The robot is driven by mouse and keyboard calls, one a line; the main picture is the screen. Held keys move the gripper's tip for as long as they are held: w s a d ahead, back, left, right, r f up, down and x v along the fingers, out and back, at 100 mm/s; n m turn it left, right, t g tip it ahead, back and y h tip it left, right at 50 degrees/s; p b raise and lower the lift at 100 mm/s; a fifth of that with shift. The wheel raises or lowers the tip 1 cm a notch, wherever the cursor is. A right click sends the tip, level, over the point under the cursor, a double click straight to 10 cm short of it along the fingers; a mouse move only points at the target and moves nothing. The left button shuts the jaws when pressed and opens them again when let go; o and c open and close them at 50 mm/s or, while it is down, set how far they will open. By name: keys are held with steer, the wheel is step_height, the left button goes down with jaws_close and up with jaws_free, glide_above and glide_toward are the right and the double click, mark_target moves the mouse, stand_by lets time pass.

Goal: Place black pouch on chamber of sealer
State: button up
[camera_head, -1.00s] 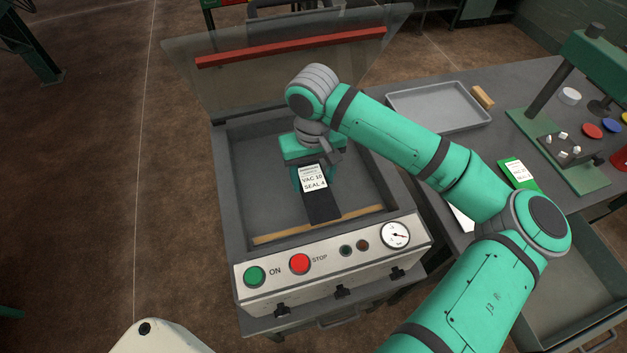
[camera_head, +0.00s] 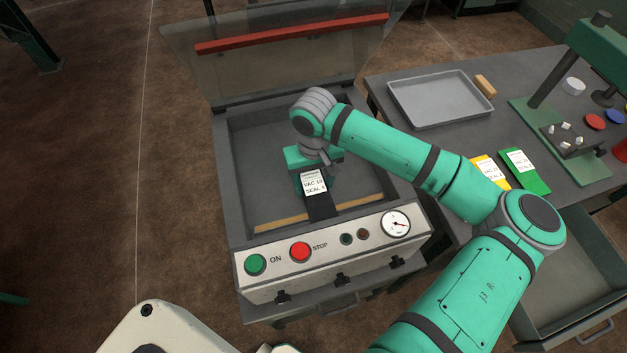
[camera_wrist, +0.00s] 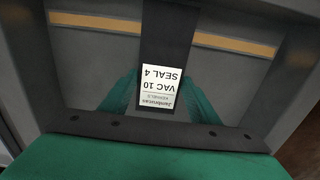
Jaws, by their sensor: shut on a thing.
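The black pouch (camera_head: 321,207) with a white label reading "VAC 10 SEAL 4" is in my gripper (camera_head: 316,172), over the open chamber of the sealer (camera_head: 262,188). In the wrist view the pouch (camera_wrist: 167,35) extends away from between the green fingers (camera_wrist: 157,98) across the tan seal bar (camera_wrist: 232,45). My gripper is shut on the pouch's near end. The pouch's front end lies close to the seal bar (camera_head: 275,224) in the head view. I cannot tell whether the pouch touches the chamber floor.
The sealer's clear lid (camera_head: 270,65) with a red strip stands raised behind the chamber. The front panel has buttons and a gauge (camera_head: 396,223). On the right table are a grey tray (camera_head: 440,100), a yellow pouch (camera_head: 490,172), a green pouch (camera_head: 525,172) and a green press (camera_head: 570,95).

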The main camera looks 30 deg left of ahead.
mark_target(314, 186)
steer(key=o, duration=1.1)
steer(key=shift+s+d, duration=0.1)
steer(key=shift+d, duration=0.05)
steer(key=shift+s, duration=0.1)
steer(key=shift+a+r, duration=0.2)
steer(key=shift+r, duration=0.05)
step_height(314, 186, up, 12)
steer(key=shift+d+f, duration=0.1)
